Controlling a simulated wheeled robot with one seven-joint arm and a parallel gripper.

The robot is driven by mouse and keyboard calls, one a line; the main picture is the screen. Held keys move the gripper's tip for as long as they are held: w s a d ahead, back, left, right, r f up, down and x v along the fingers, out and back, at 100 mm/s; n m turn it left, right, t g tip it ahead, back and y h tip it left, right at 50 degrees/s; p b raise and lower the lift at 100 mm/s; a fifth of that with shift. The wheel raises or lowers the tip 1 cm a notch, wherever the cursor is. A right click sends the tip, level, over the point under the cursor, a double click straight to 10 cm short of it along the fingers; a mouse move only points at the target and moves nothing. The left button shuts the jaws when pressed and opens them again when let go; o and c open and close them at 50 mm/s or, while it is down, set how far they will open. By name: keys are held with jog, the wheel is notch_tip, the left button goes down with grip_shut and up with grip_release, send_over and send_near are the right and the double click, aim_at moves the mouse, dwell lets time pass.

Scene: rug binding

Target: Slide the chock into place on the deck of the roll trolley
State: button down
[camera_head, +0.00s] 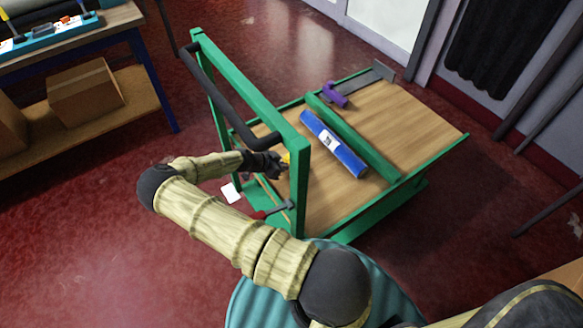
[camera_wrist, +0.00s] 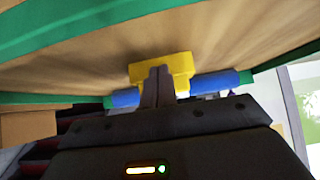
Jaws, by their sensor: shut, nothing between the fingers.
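The roll trolley has a green frame and a wooden deck (camera_head: 325,200); the deck also shows in the wrist view (camera_wrist: 60,60). A yellow block, which I take to be the chock (camera_wrist: 181,64), sits on the deck in front of the blue roll (camera_wrist: 215,83). In the head view only a bit of the chock (camera_head: 286,157) shows beside my arm's end. My gripper (camera_wrist: 158,70) is shut and empty, its fingertips against or just in front of the chock's near face; contact cannot be told. In the head view my gripper (camera_head: 279,163) reaches in by the upright frame.
The blue roll (camera_head: 333,144) lies beside a green crossbar (camera_head: 352,137). A purple-handled tool (camera_head: 337,94) lies beyond it. The upright green frame (camera_head: 250,95) with a dark handle bar stands close to my arm. A workbench (camera_head: 80,40) stands at left.

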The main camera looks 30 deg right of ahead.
jog(key=shift+w+d+b, duration=0.15)
jog(key=shift+d+b, duration=0.8)
jog(key=shift+d, duration=2.85)
jog(key=shift+w+d+b, duration=0.1)
jog(key=shift+d+b, duration=0.85)
jog(key=shift+d, duration=2.85)
jog(key=shift+a, duration=0.1)
jog(key=shift+a, duration=1.5)
notch_tip(320, 180, up, 8)
jog(key=p, duration=0.4)
jog(key=shift+d, duration=0.1)
